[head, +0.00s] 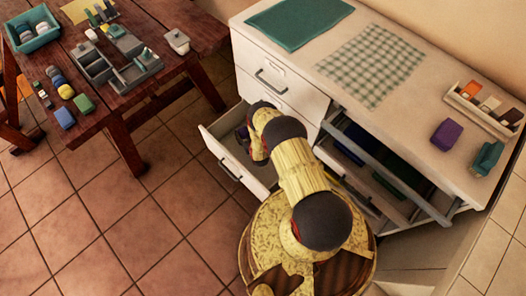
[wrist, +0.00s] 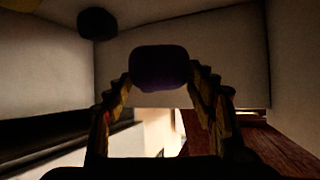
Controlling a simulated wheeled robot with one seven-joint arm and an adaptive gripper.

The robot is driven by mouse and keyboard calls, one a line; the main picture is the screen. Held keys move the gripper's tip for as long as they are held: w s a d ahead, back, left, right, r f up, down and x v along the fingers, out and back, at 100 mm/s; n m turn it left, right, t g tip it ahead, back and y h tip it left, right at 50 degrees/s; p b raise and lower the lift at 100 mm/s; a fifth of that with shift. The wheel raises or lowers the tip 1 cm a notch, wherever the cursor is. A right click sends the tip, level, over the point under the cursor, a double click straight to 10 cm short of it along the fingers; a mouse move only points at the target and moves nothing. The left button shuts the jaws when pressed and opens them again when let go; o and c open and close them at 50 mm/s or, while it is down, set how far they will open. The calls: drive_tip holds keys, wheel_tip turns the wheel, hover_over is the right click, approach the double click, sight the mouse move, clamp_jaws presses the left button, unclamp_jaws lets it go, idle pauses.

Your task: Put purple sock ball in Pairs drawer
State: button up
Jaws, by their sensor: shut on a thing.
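The purple sock ball (wrist: 158,65) looks very dark and sits between the two fingers of my gripper (wrist: 161,84) in the wrist view. My gripper is shut on it, inside or just over an open white drawer (head: 221,160) at the cabinet's left side. Pale drawer walls surround it in the wrist view. In the head view my arm hides most of the gripper, and only a small purple patch (head: 243,133) shows beside it. I cannot read any label on this drawer. Whether the ball touches the drawer floor cannot be told.
Another dark rounded thing (wrist: 97,23) is at the upper left of the wrist view. A second open drawer (head: 365,162) is right of my arm. The cabinet top holds a purple block (head: 446,135) and a card tray (head: 486,108). A wooden table (head: 105,133) stands left.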

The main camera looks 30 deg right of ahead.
drive_tip(key=shift+s+f, duration=0.2)
drive_tip(key=shift+f, duration=0.25)
wheel_tip(320, 180, down, 10)
drive_tip(key=b, duration=0.5)
drive_tip(key=shift+s+f, duration=0.1)
drive_tip(key=shift+f, duration=0.05)
drive_tip(key=o, duration=1.1)
drive_tip(key=shift+f, duration=0.1)
drive_tip(key=shift+o, duration=0.2)
